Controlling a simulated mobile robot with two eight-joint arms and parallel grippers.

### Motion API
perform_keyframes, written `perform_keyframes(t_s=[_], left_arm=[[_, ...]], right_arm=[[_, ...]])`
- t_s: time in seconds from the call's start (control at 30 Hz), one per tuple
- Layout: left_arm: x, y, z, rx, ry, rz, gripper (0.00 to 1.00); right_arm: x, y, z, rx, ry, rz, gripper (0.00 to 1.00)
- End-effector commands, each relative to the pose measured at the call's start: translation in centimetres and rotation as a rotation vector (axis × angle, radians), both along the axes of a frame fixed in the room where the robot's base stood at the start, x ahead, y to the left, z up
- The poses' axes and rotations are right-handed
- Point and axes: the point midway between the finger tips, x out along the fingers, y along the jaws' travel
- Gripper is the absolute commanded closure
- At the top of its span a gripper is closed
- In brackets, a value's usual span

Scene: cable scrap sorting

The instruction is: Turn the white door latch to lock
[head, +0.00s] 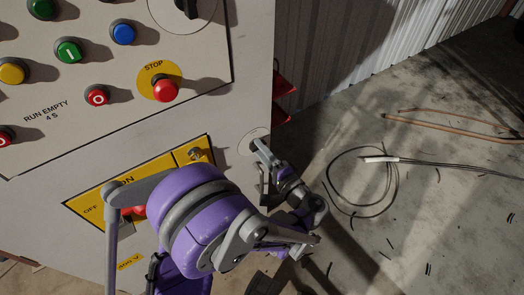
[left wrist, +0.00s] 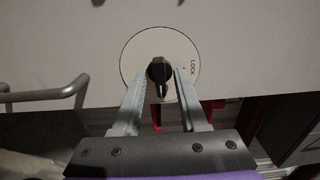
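The latch is a white round plate (left wrist: 130,50) with a black knob (left wrist: 159,70) at its middle and the word LOCK printed at its right side. The knob's narrow handle points down in the left wrist view. In the head view the plate (head: 248,141) shows near the cabinet's right edge, partly hidden by my gripper. My left gripper (head: 262,160) is at the latch. Its two fingers stand on either side of the knob in the left wrist view (left wrist: 161,84), with small gaps showing beside the handle. My right gripper is not in view.
The light cabinet carries a button panel with a red STOP button (head: 165,90) and a yellow switch plate (head: 85,205). A grey bar handle (left wrist: 50,94) is left of the latch in the left wrist view. Cable scraps (head: 376,159) lie on the floor at right.

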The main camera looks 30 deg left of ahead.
Motion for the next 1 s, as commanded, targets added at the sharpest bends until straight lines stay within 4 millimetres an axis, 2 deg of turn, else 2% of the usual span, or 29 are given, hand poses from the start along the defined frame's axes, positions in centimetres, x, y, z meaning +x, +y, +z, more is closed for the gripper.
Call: perform_keyframes(t_s=[0.03,0.2,0.57,0.8,1.0], left_arm=[[0.0,-0.01,0.0,0.0,0.0,0.0,0.69],[0.0,-0.01,0.0,0.0,0.0,0.0,0.99],[0.0,-0.01,0.0,-0.005,-0.012,0.0,1.0],[0.01,-0.01,0.02,-0.107,-0.258,0.0,1.0],[0.01,-0.01,-0.02,-0.135,-0.326,0.0,1.0]], right_arm=[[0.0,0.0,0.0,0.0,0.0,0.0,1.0],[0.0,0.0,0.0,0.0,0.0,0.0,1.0],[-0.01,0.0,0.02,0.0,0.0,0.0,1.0],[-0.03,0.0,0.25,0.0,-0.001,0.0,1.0],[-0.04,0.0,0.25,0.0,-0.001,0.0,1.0]])
